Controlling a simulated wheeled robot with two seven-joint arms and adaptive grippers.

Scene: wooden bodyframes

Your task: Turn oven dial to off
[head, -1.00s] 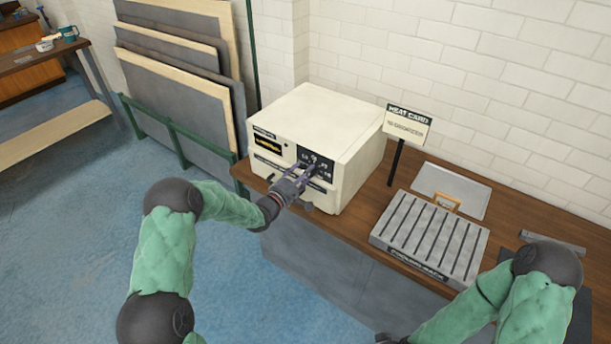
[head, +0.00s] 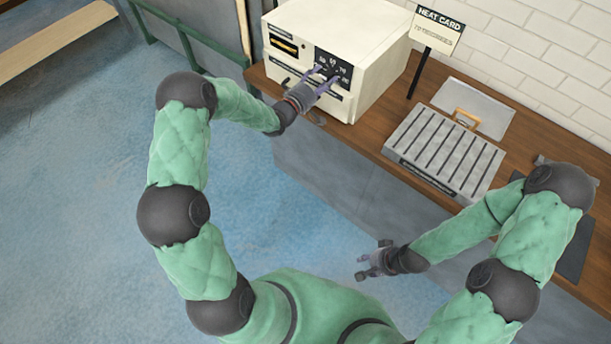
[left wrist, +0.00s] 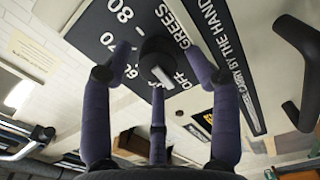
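The cream oven (head: 335,50) stands on the workbench with a black dial panel (head: 333,66) on its front. My left gripper (head: 325,80) is at this panel and hides the dial in the head view. In the left wrist view the black dial (left wrist: 155,48) has a white mark on its lower side, close to the word OFF; the exact setting is unclear. The purple fingers of my left gripper (left wrist: 160,62) are spread around the dial, with small gaps visible beside it. My right gripper (head: 368,264) is low in front of the bench, empty, its fingers apart.
A heat card sign (head: 437,32) stands on the bench right of the oven. A slotted grey block (head: 445,150) and a grey plate with an orange handle (head: 480,105) lie further right. A dark handle (left wrist: 302,45) projects near the left gripper.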

